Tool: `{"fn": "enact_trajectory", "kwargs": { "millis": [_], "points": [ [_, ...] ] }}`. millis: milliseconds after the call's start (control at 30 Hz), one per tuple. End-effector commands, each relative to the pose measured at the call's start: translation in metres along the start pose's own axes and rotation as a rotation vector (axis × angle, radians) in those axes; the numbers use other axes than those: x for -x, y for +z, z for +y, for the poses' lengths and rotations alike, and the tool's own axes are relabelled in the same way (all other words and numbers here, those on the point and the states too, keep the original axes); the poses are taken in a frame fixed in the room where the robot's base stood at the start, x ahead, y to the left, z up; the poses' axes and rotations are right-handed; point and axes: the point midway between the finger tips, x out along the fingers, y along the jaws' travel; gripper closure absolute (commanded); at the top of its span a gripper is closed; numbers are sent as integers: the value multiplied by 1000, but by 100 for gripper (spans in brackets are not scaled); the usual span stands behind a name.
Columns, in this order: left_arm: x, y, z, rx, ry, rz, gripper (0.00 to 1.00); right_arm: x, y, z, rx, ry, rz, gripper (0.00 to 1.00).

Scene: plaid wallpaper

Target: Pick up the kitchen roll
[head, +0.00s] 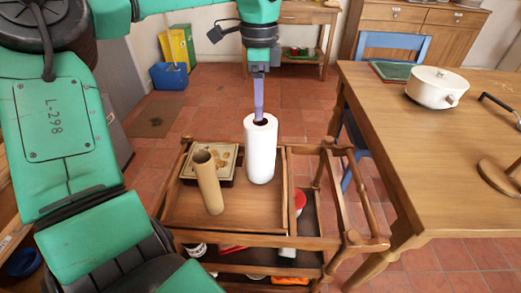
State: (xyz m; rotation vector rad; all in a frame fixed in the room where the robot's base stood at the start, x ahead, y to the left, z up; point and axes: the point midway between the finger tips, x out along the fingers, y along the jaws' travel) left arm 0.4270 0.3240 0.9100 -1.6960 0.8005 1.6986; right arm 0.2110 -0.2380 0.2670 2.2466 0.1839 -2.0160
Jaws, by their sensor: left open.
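The kitchen roll (260,155) is white and stands upright on the top tray of a wooden trolley (240,213). My left gripper (259,117) points down from above, with its purple finger part at the dark hole in the top of the roll. I see only one finger edge, and the tips are at or just inside the core, so I cannot tell whether they touch it. The roll still rests on the tray. My right gripper is not in view.
A bamboo cup (208,182) and a square patterned box (211,160) stand left of the roll. A wooden table (430,130) with a white pot (437,87) is at the right. A blue chair (391,44) stands behind it. Tiled floor lies open behind the trolley.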

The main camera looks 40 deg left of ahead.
Motion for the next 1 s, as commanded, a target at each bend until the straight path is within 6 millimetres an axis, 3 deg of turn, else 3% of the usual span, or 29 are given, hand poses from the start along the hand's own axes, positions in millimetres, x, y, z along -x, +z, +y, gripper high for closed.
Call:
{"fn": "enact_trajectory", "kwargs": {
  "millis": [167, 400, 800, 1000],
  "points": [
    [-26, 0, 0, -1, 3, 1, 35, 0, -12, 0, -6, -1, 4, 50],
    [-86, 0, 1, -1, 5, 1, 35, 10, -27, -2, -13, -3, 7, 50],
    [-149, -2, 2, 0, 3, 0, 35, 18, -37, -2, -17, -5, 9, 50],
    [-153, -2, 1, 0, -1, 1, 35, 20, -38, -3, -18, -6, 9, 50]
  ]
}}
